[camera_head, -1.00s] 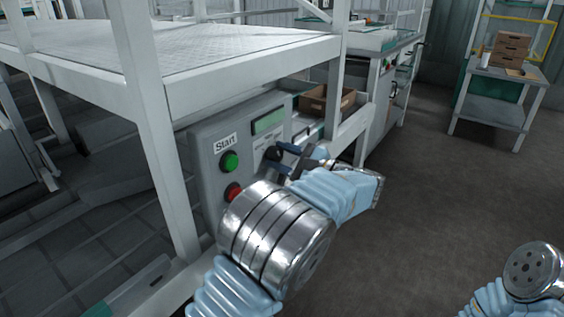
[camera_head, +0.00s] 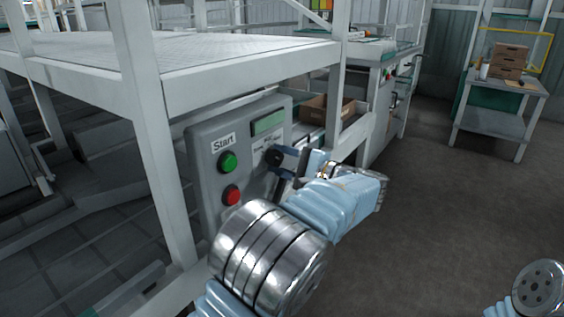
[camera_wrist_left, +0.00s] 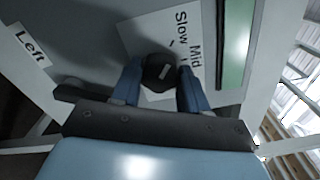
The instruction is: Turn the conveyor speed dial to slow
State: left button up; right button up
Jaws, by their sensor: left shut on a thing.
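The black speed dial (camera_wrist_left: 158,73) is on the grey control panel, below the green display. In the left wrist view its label (camera_wrist_left: 178,35) reads "Slow" and "Mid", and the dial carries a pale pointer mark. My left gripper (camera_wrist_left: 157,85) is shut on the dial, with a blue finger on each side of it. In the head view the dial (camera_head: 273,157) is partly hidden by my left gripper (camera_head: 281,160). My right arm shows only at the lower right edge; its gripper is out of view.
The control panel (camera_head: 205,190) also has a green button (camera_head: 227,161) labelled "Start" and a red button (camera_head: 231,195). A white frame post (camera_head: 155,150) stands left of it. A cardboard box (camera_head: 318,108) sits behind.

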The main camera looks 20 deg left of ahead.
pick_arm(q)
jog(key=o, duration=1.1)
jog(key=shift+c, duration=0.2)
jog(key=v, duration=1.4)
